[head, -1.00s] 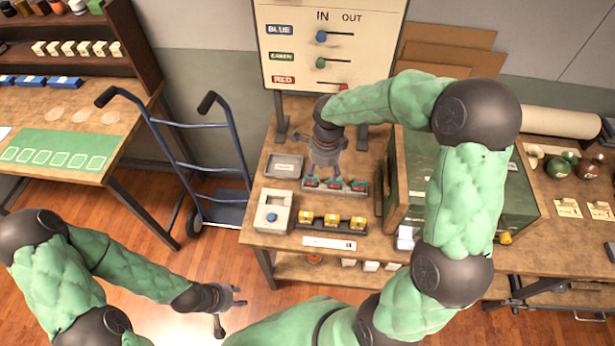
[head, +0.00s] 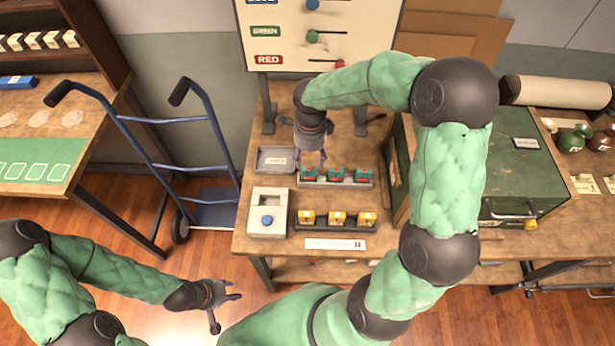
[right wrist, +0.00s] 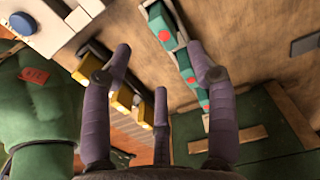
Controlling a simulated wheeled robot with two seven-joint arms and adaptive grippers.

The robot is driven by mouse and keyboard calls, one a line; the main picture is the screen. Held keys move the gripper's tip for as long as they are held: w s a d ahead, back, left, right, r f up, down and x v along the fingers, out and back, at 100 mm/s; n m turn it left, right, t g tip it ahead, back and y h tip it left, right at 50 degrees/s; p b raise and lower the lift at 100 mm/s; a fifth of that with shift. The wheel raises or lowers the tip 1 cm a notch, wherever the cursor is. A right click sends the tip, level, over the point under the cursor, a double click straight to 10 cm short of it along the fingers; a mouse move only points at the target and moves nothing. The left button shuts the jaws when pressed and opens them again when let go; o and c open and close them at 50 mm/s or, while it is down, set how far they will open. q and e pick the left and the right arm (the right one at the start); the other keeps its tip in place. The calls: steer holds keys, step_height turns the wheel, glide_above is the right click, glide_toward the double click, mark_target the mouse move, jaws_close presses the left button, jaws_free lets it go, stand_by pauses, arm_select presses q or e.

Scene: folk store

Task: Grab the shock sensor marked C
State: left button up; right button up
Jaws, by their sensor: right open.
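Three teal blocks with red tops (head: 336,174) sit in a row in a grey holder. Three yellow blocks (head: 337,218) sit in a dark holder in front of them. I cannot read a letter C on any block, so I cannot tell which is the marked sensor. My right gripper (head: 311,157) is open and empty, above and just behind the left end of the teal row. In the right wrist view its spread fingers (right wrist: 162,88) have teal blocks (right wrist: 162,27) and yellow blocks (right wrist: 122,101) beyond them. My left gripper (head: 228,303) is open and empty, low over the floor.
A white box with a blue button (head: 267,209) and a grey tray (head: 274,159) stand left of the rows. A green chest (head: 515,173) stands to the right. A lever board (head: 318,50) is behind. A blue hand truck (head: 195,144) stands left of the table.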

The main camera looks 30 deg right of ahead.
mark_target(308, 170)
steer(key=f, duration=0.2)
steer(key=f+b, duration=0.1)
steer(key=f, duration=0.2)
steer(key=f+b, duration=0.1)
steer(key=f, duration=0.2)
steer(key=shift+w+a+f, duration=0.1)
steer(key=shift+w, duration=0.15)
jaws_close()
